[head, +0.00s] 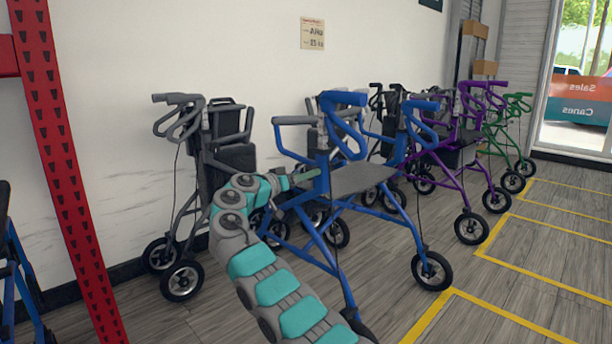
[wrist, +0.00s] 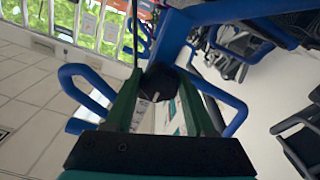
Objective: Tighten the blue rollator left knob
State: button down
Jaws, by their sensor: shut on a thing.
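The blue rollator (head: 314,222) stands in the middle of the head view, with a dark grey seat and blue handles. My gripper (head: 318,173) reaches its near side just left of the seat. In the wrist view my gripper (wrist: 159,88) has its two green fingers on either side of a black round knob (wrist: 158,82) with a white mark, and is shut on it. The knob sits against the blue frame (wrist: 172,40). In the head view the knob is too small and covered to make out.
A grey rollator (head: 226,158) stands to the left by the wall. A purple rollator (head: 468,165) and a green one (head: 510,140) stand to the right. A red rack post (head: 62,150) is at the left. Floor with yellow lines (head: 500,262) is clear at the front right.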

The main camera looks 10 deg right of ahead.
jog(key=shift+f, duration=0.1)
jog(key=shift+c, duration=1.2)
grip_release()
jog(key=shift+a, duration=0.1)
jog(key=v, duration=0.7)
jog(key=shift+s+a, duration=0.2)
